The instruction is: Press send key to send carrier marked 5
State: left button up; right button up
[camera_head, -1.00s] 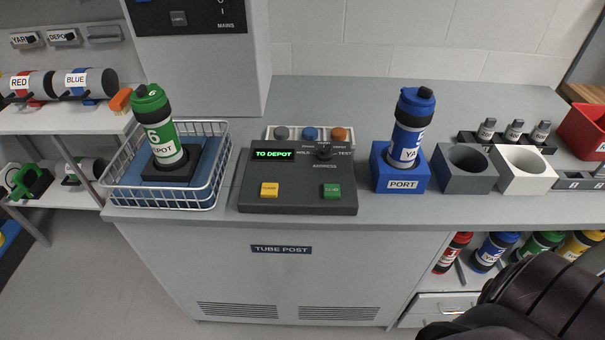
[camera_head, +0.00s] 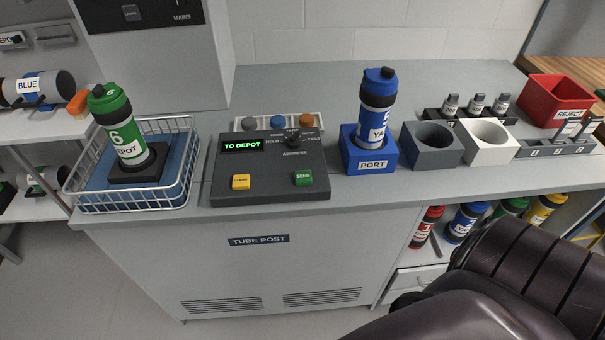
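The dark control console (camera_head: 270,170) stands on the counter with a lit display (camera_head: 243,146) reading "TO DEPOT". Its green send key (camera_head: 303,178) is at the front right, and a yellow key (camera_head: 240,182) at the front left. A blue carrier (camera_head: 377,105) stands upright in the blue PORT block (camera_head: 369,155); its number is turned mostly out of sight, its label partly reads "YA". A green carrier marked 6 (camera_head: 118,128), labelled DEPOT, stands slightly tilted in the wire basket (camera_head: 130,205). Part of my dark arm is at lower right; neither gripper shows.
Right of the port are a grey holder (camera_head: 432,150), a white holder (camera_head: 488,148) and a red REJECT bin (camera_head: 557,98). Several carriers (camera_head: 465,222) sit on a shelf under the counter. A side shelf with a BLUE carrier (camera_head: 38,88) is at left. The counter front edge is clear.

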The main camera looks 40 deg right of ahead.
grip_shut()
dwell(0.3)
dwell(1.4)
